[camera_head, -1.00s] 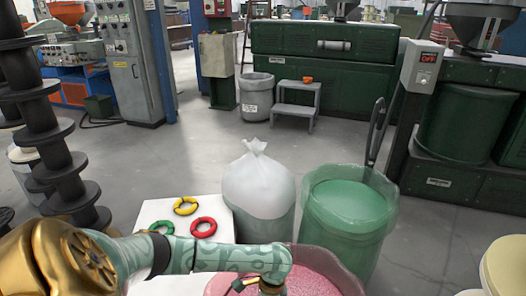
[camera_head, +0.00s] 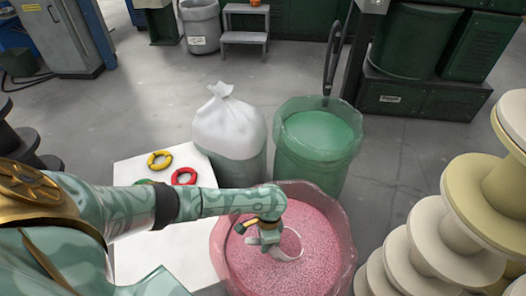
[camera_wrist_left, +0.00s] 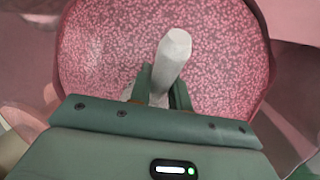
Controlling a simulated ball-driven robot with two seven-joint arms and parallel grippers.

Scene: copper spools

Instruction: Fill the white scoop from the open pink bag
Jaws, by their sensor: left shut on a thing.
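The open pink bag (camera_head: 345,235) stands at the bottom centre of the head view, full of pink granules (camera_head: 315,225). My left arm reaches over it from the left. My left gripper (camera_head: 268,246) is over the bag's mouth, shut on the white scoop (camera_head: 291,252). Part of the scoop's pale curved edge shows against the granules; the gripper hides the rest. In the left wrist view, the scoop's white handle (camera_wrist_left: 173,55) stands between the fingers (camera_wrist_left: 160,90), with granules (camera_wrist_left: 105,50) behind it. I cannot tell how much the scoop holds. My right gripper is not in view.
A tied white bag (camera_head: 230,125) and an open green bag (camera_head: 325,160) stand behind the pink one. A white table (camera_head: 130,175) with red (camera_head: 184,176) and yellow (camera_head: 159,160) rings is at left. Cream spools (camera_head: 440,235) crowd the right.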

